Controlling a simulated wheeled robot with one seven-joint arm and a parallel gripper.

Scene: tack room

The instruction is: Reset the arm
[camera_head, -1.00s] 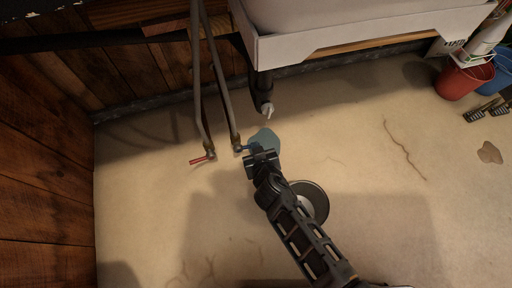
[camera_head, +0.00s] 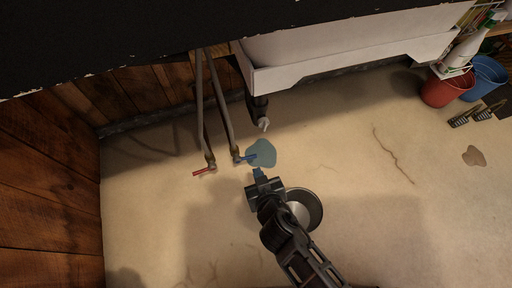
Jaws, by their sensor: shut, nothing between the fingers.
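My gripper (camera_head: 258,174) is shut and empty, pointing up the picture in the middle of the head view. It is just below a blue-grey puddle (camera_head: 264,151) on the floor. A blue valve handle (camera_head: 247,158) sits on the right pipe, up and left of my fingertips, with a small gap between them in the picture. A red valve handle (camera_head: 202,171) sits on the left pipe, further left. My arm runs from the gripper toward the bottom of the picture.
A white basin (camera_head: 350,45) with a drain pipe (camera_head: 260,112) is above. A round metal dish (camera_head: 306,206) is partly behind my arm. Red bucket (camera_head: 447,88) and blue bucket (camera_head: 485,76) stand upper right. A wooden wall (camera_head: 45,190) closes the left. Floor at right is mostly clear.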

